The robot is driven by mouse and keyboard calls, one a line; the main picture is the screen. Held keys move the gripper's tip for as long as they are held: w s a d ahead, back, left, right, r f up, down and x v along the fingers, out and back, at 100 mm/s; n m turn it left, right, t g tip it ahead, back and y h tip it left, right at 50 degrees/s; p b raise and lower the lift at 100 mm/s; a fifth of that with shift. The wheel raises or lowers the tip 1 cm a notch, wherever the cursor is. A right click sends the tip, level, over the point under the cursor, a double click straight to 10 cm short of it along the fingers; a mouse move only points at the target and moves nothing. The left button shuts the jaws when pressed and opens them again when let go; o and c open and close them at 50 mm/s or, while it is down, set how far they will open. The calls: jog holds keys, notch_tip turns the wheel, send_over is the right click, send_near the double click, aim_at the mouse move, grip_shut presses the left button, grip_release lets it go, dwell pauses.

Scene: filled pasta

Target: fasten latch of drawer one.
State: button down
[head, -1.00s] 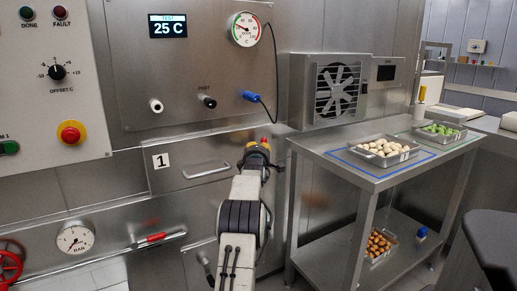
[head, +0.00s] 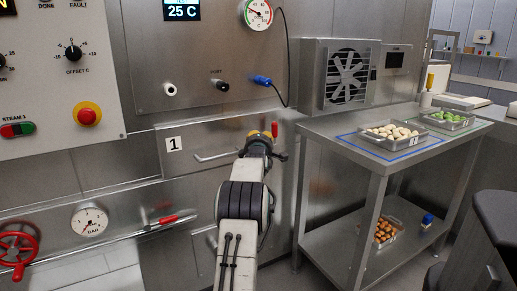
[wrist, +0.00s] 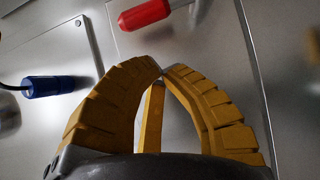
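Drawer one (head: 183,168) is a steel front with a "1" label and a bar handle (head: 215,156); its face looks flush with the cabinet. The latch has a red grip (head: 274,130) at the drawer's upper right, partly hidden by my gripper in the head view. In the wrist view the red grip (wrist: 143,14) lies at the top, beyond my fingertips and apart from them. My gripper (wrist: 162,69) has yellow ridged fingers with tips meeting and nothing between them. In the head view my gripper (head: 260,136) is in front of the drawer's right part.
A blue plug (head: 262,80) with a black cable is above the drawer, and it shows in the wrist view (wrist: 50,87). A red-handled lever (head: 168,219) is lower left. A steel table (head: 390,160) with trays stands to the right.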

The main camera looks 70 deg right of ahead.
jog(key=v, duration=0.8)
jog(key=shift+f, duration=0.2)
dwell(0.8)
